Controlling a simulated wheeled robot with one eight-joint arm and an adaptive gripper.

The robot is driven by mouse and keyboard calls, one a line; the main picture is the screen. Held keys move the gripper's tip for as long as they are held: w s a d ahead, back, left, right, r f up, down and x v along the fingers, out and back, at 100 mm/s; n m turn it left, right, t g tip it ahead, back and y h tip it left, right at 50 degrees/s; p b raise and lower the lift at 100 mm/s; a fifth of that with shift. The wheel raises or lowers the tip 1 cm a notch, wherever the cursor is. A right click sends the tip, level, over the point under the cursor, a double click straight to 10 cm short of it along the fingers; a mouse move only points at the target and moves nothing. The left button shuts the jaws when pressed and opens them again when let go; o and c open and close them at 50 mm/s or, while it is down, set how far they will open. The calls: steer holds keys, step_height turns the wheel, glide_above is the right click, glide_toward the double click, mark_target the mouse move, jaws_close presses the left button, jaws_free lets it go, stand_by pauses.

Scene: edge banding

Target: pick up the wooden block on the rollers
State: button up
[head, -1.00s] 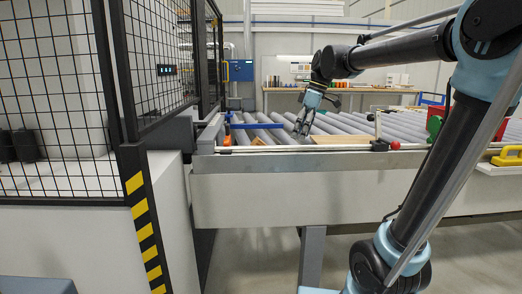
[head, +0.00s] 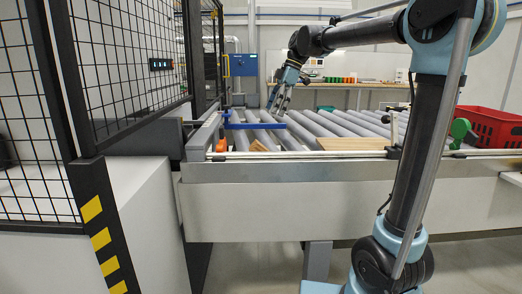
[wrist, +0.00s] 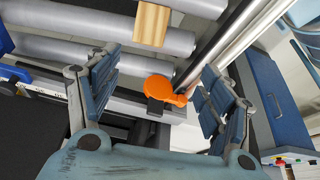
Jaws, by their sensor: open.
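The small wooden block (head: 258,145) lies on the grey rollers (head: 320,124) near the left end of the conveyor, close to its front edge. In the wrist view the block (wrist: 152,24) sits at the top, with visible wood grain, across a roller. My gripper (head: 277,108) is above the rollers, behind and a little right of the block in the head view. In the wrist view my gripper (wrist: 160,92) is open and empty. The block is beyond the fingertips, apart from them.
An orange part (wrist: 165,91) on the conveyor frame shows between my fingers. A blue bar (head: 253,126) crosses the left rollers. A flat wooden board (head: 353,144) lies to the right. A mesh fence (head: 120,60) stands left, and a red crate (head: 490,127) sits right.

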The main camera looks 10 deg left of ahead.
steer(key=w, duration=0.2)
glide_toward(261, 144)
steer(key=x, duration=0.2)
steer(key=s+x, duration=0.1)
steer(key=x, duration=0.2)
steer(key=shift+a+f, duration=0.15)
steer(key=shift+a, duration=0.05)
steer(key=x, duration=0.4)
steer(key=shift+w+f, duration=0.2)
steer(key=shift+w, duration=0.1)
steer(key=shift+s+a+f, duration=0.1)
steer(key=shift+a+f, duration=0.15)
steer(key=shift+f, duration=0.3)
steer(key=shift+c, duration=0.5)
steer(key=c, duration=1.1)
